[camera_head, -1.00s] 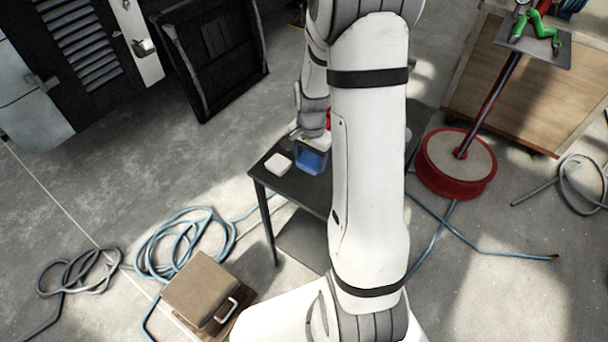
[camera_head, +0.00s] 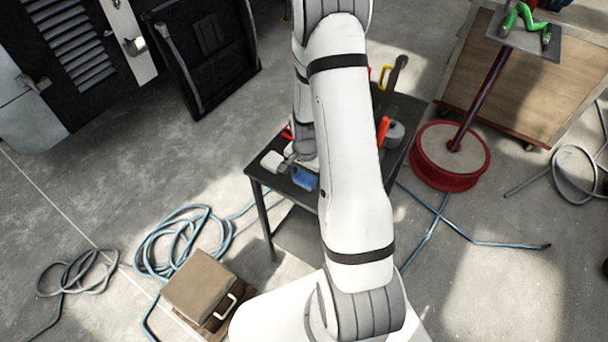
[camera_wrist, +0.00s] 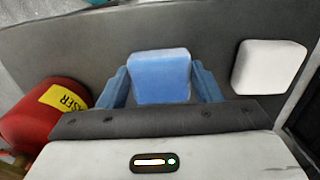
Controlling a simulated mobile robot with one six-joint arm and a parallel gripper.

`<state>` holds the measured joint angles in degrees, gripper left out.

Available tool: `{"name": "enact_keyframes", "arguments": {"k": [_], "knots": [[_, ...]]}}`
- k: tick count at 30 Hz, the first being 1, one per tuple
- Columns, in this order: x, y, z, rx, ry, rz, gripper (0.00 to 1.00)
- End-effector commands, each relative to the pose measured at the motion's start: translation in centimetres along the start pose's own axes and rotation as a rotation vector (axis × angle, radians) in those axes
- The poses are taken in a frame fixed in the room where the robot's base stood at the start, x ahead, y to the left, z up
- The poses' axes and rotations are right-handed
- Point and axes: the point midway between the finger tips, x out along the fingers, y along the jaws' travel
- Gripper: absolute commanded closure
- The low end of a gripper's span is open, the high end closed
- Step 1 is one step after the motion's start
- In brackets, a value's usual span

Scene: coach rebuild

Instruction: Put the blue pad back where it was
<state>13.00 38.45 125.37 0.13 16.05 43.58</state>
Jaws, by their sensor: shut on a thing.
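The blue pad (camera_wrist: 160,76) is between the two blue fingers of my gripper (camera_wrist: 161,88) in the wrist view, and the gripper is shut on it. Dark grey tabletop lies behind the pad; I cannot tell whether the pad touches it. In the head view, blue shows at the pad (camera_head: 305,178) over the front left of the dark table (camera_head: 262,179), below my wrist. A white pad (camera_wrist: 268,67) lies on the tabletop to the right in the wrist view; it is at the left in the head view (camera_head: 271,161).
A red cylinder with a yellow label (camera_wrist: 45,115) is left of my gripper in the wrist view. A grey roll (camera_head: 395,134) and an orange-red tool (camera_head: 382,130) are on the table's right side. A brown box (camera_head: 200,287) and blue hose (camera_head: 185,240) are on the floor.

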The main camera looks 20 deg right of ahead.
Motion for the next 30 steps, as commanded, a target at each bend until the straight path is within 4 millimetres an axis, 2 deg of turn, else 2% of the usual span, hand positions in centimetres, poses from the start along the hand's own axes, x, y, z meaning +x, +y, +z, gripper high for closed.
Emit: {"name": "enact_keyframes", "arguments": {"k": [1,2,9,20,23,30], "knots": [[0.1,0.0,0.1,0.000,-0.001,0.001,0.59],[0.1,0.1,0.1,0.000,-0.002,0.001,0.39],[0.1,0.0,0.1,-0.001,-0.002,0.001,0.19],[-0.6,-0.1,0.1,-0.001,-0.001,0.001,0.19],[-1.7,-0.1,0.0,-0.002,0.001,-0.001,0.19],[-6.1,-0.1,0.0,-0.002,0.004,-0.004,0.19]]}}
